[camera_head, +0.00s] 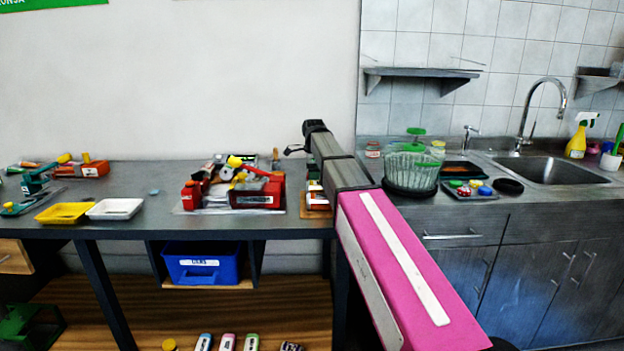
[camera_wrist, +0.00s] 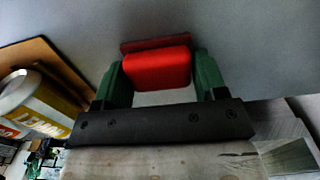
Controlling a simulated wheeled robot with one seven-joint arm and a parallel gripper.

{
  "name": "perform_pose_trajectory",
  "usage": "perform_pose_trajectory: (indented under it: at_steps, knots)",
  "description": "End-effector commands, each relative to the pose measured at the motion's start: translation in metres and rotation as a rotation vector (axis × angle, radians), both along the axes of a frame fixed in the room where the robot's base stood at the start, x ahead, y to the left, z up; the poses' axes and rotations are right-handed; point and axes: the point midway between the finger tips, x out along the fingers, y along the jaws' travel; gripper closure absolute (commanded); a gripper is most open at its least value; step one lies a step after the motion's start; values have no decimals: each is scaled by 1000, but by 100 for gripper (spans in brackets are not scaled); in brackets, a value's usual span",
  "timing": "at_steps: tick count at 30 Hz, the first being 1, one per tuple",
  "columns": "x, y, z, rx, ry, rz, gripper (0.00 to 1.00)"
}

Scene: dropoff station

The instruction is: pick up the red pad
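The red pad (camera_wrist: 157,68) is a bright red block with rounded corners in the wrist view. A darker red strip lies along its far edge. My gripper (camera_wrist: 160,76) has its two green fingers apart, one on each side of the red pad. The pad nearly fills the room between them. I cannot tell whether both fingers press on it or whether it is lifted. In the head view my arm reaches over the right part of the grey workbench (camera_head: 130,178); my fingertips and the red pad cannot be made out there.
A yellow-and-white can marked lemon (camera_wrist: 38,100) stands left of my gripper beside a brown board (camera_wrist: 55,62). Red fixtures (camera_head: 258,195) stand left of my arm on the bench. Yellow (camera_head: 63,213) and white (camera_head: 114,209) trays lie further left. A sink (camera_head: 553,170) is at right.

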Motion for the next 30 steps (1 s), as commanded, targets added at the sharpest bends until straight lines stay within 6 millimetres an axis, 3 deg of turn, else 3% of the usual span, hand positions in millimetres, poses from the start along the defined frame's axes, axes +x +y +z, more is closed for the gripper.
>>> perform_pose_trajectory:
  at_steps: [5, 14, 23, 30]
  knots:
    - [0, 0, 0, 0, 0, 0, 61]
    - [0, 0, 4, 0, 0, 0, 61]
    - [1, 0, 42, 1, -3, 0, 61]
    - [-28, 46, 73, 1, -2, 3, 61]
